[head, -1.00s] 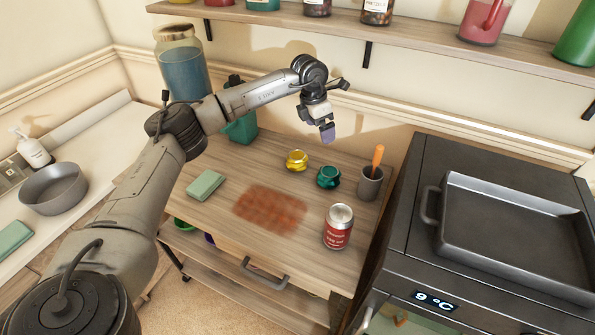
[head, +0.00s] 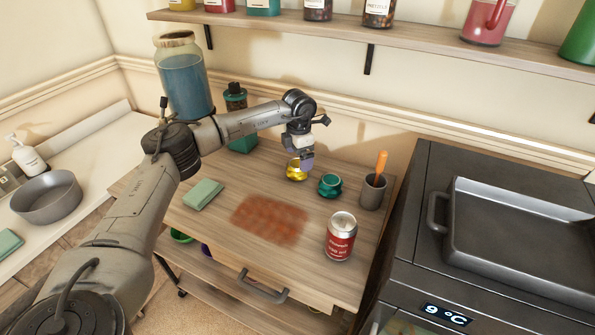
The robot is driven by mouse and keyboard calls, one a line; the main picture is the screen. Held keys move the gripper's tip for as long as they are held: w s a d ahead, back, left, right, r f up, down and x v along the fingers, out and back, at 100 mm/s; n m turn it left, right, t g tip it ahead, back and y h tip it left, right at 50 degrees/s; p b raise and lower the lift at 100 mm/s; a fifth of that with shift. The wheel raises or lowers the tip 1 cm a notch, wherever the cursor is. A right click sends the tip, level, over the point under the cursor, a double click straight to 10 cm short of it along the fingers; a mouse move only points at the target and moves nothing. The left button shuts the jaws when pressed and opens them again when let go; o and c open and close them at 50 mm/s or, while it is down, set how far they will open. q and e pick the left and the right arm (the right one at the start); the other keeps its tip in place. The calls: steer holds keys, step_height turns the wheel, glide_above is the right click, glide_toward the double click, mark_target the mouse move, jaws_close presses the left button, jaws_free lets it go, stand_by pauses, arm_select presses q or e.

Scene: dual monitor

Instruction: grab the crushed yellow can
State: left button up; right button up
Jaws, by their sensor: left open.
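The crushed yellow can (head: 295,172) stands on the wooden table near its back edge. My left gripper (head: 306,164) is directly over and beside it, fingers pointing down, and partly covers the can's right side. The gripper is open. I cannot tell whether the fingers touch the can. My right gripper is not in view.
A crushed green can (head: 329,186) stands just right of the yellow one. A grey cup (head: 373,193) with an orange-handled tool, a red can (head: 340,237), a green cloth (head: 203,194) and a reddish stain (head: 270,220) are on the table (head: 200,222). A shelf (head: 400,42) hangs above.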

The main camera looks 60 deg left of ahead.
mark_target(298, 163)
arm_select(q)
steer(key=f+b, duration=0.1)
steer(key=f, duration=0.1)
steer(key=f+b, duration=0.1)
steer(key=f, duration=0.1)
steer(key=shift+s+f, duration=0.2)
steer(key=shift+f, duration=0.4)
steer(key=shift+c, duration=0.3)
steer(key=shift+a, duration=0.1)
steer(key=shift+c, duration=0.7)
steer(key=c, duration=0.8)
steer(key=shift+r, duration=0.15)
